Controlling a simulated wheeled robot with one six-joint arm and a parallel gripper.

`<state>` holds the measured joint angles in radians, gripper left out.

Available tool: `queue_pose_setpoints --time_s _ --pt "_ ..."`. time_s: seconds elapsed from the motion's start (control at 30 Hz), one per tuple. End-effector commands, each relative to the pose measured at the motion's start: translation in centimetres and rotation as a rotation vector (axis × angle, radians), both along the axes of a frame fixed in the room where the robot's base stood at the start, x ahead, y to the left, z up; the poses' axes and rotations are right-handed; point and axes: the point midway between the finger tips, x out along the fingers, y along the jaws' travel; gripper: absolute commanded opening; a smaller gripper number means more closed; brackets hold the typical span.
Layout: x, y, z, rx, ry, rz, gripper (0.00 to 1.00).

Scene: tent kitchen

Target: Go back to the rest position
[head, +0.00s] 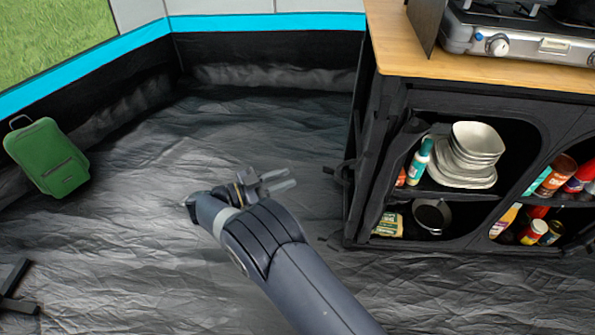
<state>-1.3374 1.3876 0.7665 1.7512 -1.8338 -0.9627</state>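My gripper (277,182) shows in the head view near the middle, at the end of my dark arm, which reaches in from the bottom. Its two grey fingers point right and stand apart, with a gap between them. Nothing shows between the fingers. The gripper is over the dark floor, to the left of the kitchen cabinet, and touches nothing that I can see.
A black cabinet (357,190) with a wooden top (420,62) stands at the right. It bears a camping stove (520,40) and holds white dishes (470,150), cans and bottles. A green bag (48,158) is at the left. The floor (140,240) between is clear.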

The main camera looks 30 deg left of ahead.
Motion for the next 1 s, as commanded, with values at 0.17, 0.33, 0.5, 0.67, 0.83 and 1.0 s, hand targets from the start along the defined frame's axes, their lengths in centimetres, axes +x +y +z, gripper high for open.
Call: queue_pose_setpoints --time_s 0.17,0.33,0.5,0.67,0.83,1.0 --pt "-0.5 0.3 0.0 0.0 0.0 0.0 0.27" --pt "-0.5 0.2 0.0 -0.001 0.001 -0.001 0.27" --pt "0.0 0.0 -0.1 -0.002 0.001 -0.002 0.27" --pt "1.7 -1.2 -0.1 -0.003 0.002 -0.006 0.27" --pt "4.2 -2.7 -0.1 -0.001 0.0 -0.007 0.27" --pt "6.3 -3.9 -0.1 -0.001 0.0 -0.007 0.27"
